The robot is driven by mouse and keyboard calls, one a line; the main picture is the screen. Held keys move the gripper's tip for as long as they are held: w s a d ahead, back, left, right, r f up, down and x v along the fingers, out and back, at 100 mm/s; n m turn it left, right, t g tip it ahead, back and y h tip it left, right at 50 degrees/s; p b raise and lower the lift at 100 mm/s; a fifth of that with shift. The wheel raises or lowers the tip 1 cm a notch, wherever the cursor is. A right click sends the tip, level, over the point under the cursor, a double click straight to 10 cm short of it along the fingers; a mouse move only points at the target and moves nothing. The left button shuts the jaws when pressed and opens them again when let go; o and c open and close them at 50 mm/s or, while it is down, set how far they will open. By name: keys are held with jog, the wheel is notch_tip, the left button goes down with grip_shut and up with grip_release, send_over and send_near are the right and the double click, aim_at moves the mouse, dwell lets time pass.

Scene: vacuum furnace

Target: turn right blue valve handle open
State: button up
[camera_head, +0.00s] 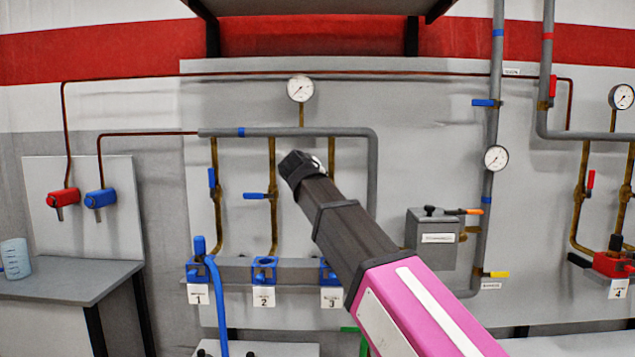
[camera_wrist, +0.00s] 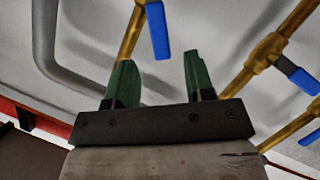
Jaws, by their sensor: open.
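The right blue valve handle (camera_wrist: 158,30) shows in the wrist view on a brass pipe, the one nearest the grey pipe bend. It lies roughly alongside its pipe. My gripper (camera_wrist: 158,57) is open, with its two green fingers apart. The handle appears between and beyond the fingertips; I cannot tell the exact gap, and nothing is held. In the head view my arm covers this handle, and the fingers do not show.
The middle blue handle (camera_head: 255,196) sits crosswise on its pipe. The left blue handle (camera_head: 211,178) stands upright. A grey box (camera_head: 432,238) is right of my arm. A blue hose (camera_head: 217,300) rises at lower left. A pressure gauge (camera_head: 300,89) is above.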

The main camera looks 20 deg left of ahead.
jog(key=v, duration=0.3)
jog(key=shift+s+r, duration=0.1)
jog(key=shift+s, duration=0.15)
jog(key=shift+w+a+f, duration=0.1)
jog(key=shift+f, duration=0.15)
grip_shut()
jog(key=s+a+f+n+t+h, duration=0.2)
jog(key=a+f+n+t+h, duration=0.5)
jog(key=a+f+n+h, duration=0.3)
jog(key=s+d+x, duration=0.1)
jog(key=d+x, duration=0.1)
jog(key=x, duration=1.1)
jog(key=shift+n+y, duration=0.4)
